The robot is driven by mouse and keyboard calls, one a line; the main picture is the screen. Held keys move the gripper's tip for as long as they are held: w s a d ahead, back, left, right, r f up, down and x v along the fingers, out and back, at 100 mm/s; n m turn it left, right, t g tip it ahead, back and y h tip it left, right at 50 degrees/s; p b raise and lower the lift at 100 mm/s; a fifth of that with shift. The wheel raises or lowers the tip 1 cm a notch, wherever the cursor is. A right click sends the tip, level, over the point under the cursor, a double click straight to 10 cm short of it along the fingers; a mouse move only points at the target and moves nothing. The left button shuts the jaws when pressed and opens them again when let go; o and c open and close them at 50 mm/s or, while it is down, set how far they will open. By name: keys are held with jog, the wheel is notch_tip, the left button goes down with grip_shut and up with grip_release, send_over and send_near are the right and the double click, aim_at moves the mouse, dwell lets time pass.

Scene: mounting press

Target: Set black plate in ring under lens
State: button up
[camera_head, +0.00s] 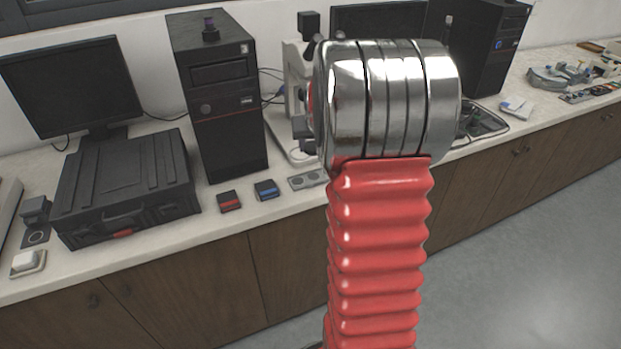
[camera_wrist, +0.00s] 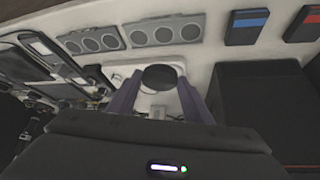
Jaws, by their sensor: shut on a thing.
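In the wrist view the purple fingers of my gripper (camera_wrist: 159,92) are shut on the black plate (camera_wrist: 160,77), a round dark disc between their tips. A white base (camera_wrist: 176,66) lies behind the plate in that view; I cannot tell whether they touch. In the head view a white microscope-like stand (camera_head: 292,75) is on the counter, mostly hidden by my chrome and red arm. My gripper and the plate are hidden there too. The ring and the lens cannot be made out in either view.
Black computer towers (camera_head: 215,95) flank the stand. Red-striped (camera_head: 229,201) and blue-striped (camera_head: 266,190) blocks and a grey holed strip (camera_head: 306,179) lie near the counter's front edge. A black case (camera_head: 125,185) is at left. In the wrist view a tower (camera_wrist: 262,105) is close on the right.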

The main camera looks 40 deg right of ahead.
send_over(313, 175)
jog(key=s+a, duration=0.1)
jog(key=s, duration=0.1)
jog(key=shift+w+a+f, duration=0.1)
jog(key=shift+f, duration=1.5)
jog(key=shift+a+f, duration=0.1)
jog(key=shift+f, duration=1.45)
jog(key=shift+f, duration=1.9)
jog(key=o, duration=1)
